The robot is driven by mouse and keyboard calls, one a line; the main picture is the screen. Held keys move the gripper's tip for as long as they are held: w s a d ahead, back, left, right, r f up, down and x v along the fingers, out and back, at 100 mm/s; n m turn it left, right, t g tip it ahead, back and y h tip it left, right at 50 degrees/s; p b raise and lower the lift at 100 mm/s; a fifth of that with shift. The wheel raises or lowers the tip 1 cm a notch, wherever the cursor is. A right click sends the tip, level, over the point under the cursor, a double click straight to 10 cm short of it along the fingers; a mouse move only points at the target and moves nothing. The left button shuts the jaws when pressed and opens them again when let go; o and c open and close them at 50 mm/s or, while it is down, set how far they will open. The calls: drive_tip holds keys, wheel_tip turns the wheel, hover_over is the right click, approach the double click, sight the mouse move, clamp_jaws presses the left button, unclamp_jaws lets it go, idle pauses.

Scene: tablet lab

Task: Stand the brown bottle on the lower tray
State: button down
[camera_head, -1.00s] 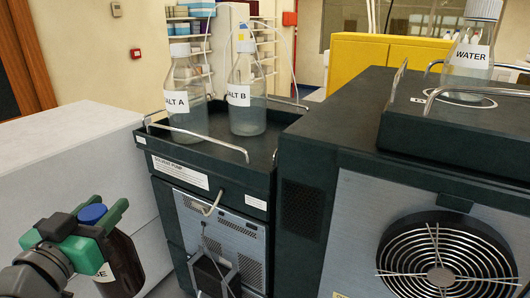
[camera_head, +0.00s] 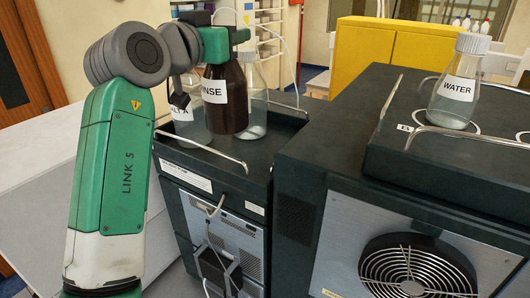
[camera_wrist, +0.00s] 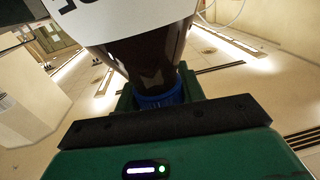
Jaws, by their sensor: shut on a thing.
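The brown bottle (camera_head: 226,112), with a white label whose visible letters read "INSE", is upright over the lower tray (camera_head: 258,154). My gripper (camera_head: 224,42) is shut on it at its top. In the wrist view my gripper (camera_wrist: 160,98) closes around the neck by the blue cap (camera_wrist: 160,96), and the brown bottle (camera_wrist: 150,55) fills the upper middle. I cannot tell whether its base touches the tray. The clear SALT A bottle (camera_head: 187,132) stands left of it, partly hidden. The clear SALT B bottle (camera_head: 257,118) is mostly hidden behind it on the right.
A metal rail (camera_head: 203,149) runs along the lower tray's front. The tray's front right part is bare. To the right, a higher dark unit (camera_head: 300,150) carries the WATER bottle (camera_head: 458,92). A pale bench (camera_head: 50,190) lies left, behind my arm. A thin tube arches above the bottles.

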sight(245, 103)
drive_tip(key=w+d+f, duration=0.1)
drive_tip(key=w+d, duration=0.4)
drive_tip(key=d, duration=0.2)
wheel_tip(245, 103, down, 10)
drive_tip(key=p, duration=0.2)
drive_tip(key=shift+a+n+y, duration=0.3)
drive_tip(key=shift+y, duration=0.1)
drive_tip(key=c, duration=0.9)
unclamp_jaws()
drive_tip(key=shift+f, duration=0.2)
drive_tip(key=shift+o, duration=0.2)
drive_tip(key=shift+r, duration=0.1)
